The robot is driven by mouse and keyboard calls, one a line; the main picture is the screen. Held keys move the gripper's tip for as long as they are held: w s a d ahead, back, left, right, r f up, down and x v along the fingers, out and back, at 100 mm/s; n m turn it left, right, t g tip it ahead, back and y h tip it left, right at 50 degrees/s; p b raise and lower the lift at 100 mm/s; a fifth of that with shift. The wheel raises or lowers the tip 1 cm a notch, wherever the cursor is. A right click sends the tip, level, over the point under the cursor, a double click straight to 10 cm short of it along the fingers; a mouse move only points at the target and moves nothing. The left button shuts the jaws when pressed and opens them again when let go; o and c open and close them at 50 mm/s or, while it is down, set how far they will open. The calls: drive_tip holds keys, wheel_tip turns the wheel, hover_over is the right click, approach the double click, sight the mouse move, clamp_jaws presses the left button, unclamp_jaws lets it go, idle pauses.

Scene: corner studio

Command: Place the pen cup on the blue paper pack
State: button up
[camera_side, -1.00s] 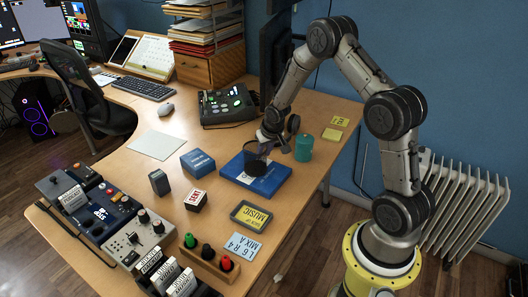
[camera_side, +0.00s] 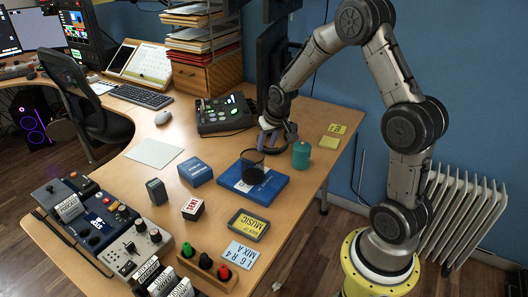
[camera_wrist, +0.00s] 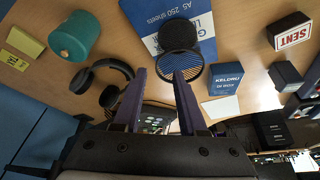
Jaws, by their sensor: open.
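The pen cup (camera_side: 252,166) is a dark mesh cup standing upright on the blue paper pack (camera_side: 279,183), which lies flat on the desk. In the wrist view the cup (camera_wrist: 180,38) sits on the pack (camera_wrist: 147,22), its round rim towards me. My gripper (camera_side: 277,138) is open and empty, just behind the cup in the side view. In the wrist view its purple fingers (camera_wrist: 159,78) point at the cup's rim, and I see nothing between them. Whether a fingertip touches the rim I cannot tell.
A teal cylinder (camera_side: 301,154) stands close to the right of my gripper. Headphones (camera_wrist: 108,82) lie beside the fingers. A blue box (camera_side: 195,171), a SENT block (camera_side: 193,208) and a MUSIC tray (camera_side: 249,224) lie around the pack. Bare desk shows left of the blue box.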

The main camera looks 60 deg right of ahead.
drive_tip(key=s+a+r+n+t, duration=0.1)
drive_tip(key=s+a+r, duration=0.3)
drive_tip(key=a+r, duration=0.25)
drive_tip(key=s+a+r+n, duration=0.2)
drive_tip(key=s+a+r, duration=0.3)
drive_tip(key=r, duration=0.2)
drive_tip(key=s+a+r+n+y, duration=0.1)
drive_tip(key=s+a, duration=0.3)
drive_tip(key=s, duration=0.4)
drive_tip(key=s+a+r+n+y, duration=0.1)
drive_tip(key=s+a+r+n, duration=0.1)
drive_tip(key=s+a, duration=0.2)
drive_tip(key=s, duration=0.3)
drive_tip(key=shift+s+r+t, duration=0.2)
drive_tip(key=shift+s+t, duration=0.2)
